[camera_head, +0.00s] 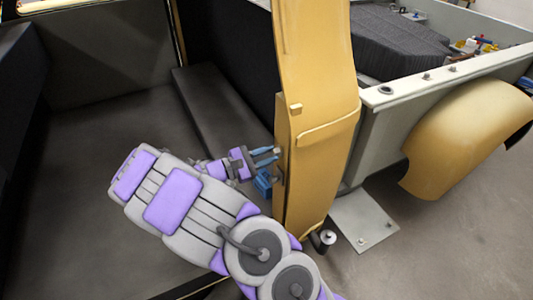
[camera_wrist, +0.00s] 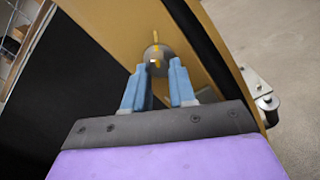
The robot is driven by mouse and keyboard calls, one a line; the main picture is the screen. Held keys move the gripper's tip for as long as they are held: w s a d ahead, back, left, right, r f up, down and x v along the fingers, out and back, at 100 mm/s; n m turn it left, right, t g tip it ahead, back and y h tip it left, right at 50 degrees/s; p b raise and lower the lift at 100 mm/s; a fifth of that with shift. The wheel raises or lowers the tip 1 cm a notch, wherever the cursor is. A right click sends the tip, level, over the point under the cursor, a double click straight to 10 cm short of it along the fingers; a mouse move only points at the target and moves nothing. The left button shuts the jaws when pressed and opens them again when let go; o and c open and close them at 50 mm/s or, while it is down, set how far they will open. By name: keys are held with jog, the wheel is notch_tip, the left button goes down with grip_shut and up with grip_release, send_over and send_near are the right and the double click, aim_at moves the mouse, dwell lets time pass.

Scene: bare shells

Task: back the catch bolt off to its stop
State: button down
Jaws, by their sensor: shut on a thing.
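The catch bolt is a round grey head with yellow marks (camera_wrist: 156,53), set in the yellow panel (camera_wrist: 120,28). My gripper (camera_wrist: 158,67) has two blue fingers, one on each side of the bolt head's near edge, and it is shut on the bolt. In the head view my gripper (camera_head: 268,167) reaches the left edge of the upright yellow panel (camera_head: 312,150). There the fingers and the panel edge largely hide the bolt. How far the bolt stands out cannot be told.
A grey cargo bed wall (camera_head: 376,135) and a curved yellow fender (camera_head: 465,135) stand to the right. A dark seat or ledge (camera_head: 225,120) lies behind my arm. A small roller (camera_head: 326,238) sits low by the panel. Open floor (camera_head: 440,245) lies at lower right.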

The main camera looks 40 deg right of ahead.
jog(key=n+p, duration=0.1)
jog(key=p, duration=0.1)
jog(key=n+p, duration=0.1)
jog(key=p, duration=0.2)
jog(key=shift+r, duration=0.35)
jog(key=n+p, duration=0.3)
jog(key=p, duration=0.3)
jog(key=shift+s+n, duration=0.1)
jog(key=shift+n, duration=0.3)
jog(key=n+p, duration=0.2)
jog(key=p, duration=0.1)
jog(key=shift+f+n, duration=0.1)
jog(key=shift+n, duration=0.3)
jog(key=n+p, duration=0.3)
jog(key=shift+s+n+p, duration=0.1)
jog(key=shift+n+p, duration=0.2)
jog(key=n+p, duration=0.3)
jog(key=n, duration=0.3)
jog(key=n+p, duration=0.2)
jog(key=n, duration=0.3)
jog(key=shift+n, duration=0.4)
